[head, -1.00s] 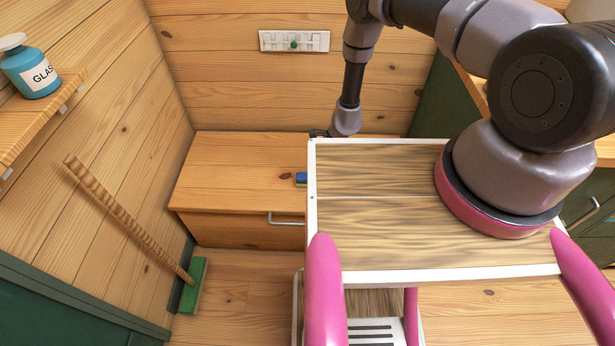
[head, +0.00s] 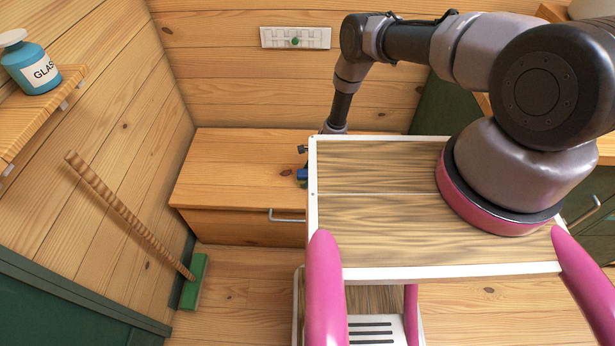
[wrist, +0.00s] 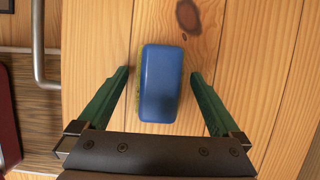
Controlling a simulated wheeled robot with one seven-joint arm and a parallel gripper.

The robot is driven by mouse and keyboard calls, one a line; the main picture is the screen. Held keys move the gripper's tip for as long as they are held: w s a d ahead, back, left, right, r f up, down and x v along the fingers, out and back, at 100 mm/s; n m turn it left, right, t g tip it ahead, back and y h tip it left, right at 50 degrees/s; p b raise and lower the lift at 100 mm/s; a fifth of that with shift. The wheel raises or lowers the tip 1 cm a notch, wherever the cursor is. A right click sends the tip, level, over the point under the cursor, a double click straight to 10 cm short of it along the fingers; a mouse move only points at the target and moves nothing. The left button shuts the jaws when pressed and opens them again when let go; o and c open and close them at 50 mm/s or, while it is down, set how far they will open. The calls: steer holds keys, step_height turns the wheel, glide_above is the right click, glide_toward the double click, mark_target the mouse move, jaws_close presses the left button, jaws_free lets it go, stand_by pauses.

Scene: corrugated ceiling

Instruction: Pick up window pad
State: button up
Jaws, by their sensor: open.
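The window pad (wrist: 161,84) is a blue block with a thin yellow-green edge along its left side. It lies on the wooden bench top and sits between the two green fingers of my gripper (wrist: 160,95) in the wrist view. There is a gap on each side, and neither finger visibly touches it. In the head view only a small blue part of the pad (head: 302,174) shows beside the left edge of my tray. Only a bit of my gripper (head: 303,152) shows there, and the rest is hidden behind the tray.
The wooden bench (head: 235,170) has a drawer with a metal handle (head: 288,218). A green-headed broom (head: 195,282) leans at the left. A blue glass-cleaner bottle (head: 32,70) stands on a wall shelf. The bench top left of the pad is clear in the head view.

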mark_target(307, 172)
steer(key=c, duration=1.3)
step_height(307, 172, up, 10)
steer(key=shift+r, duration=0.1)
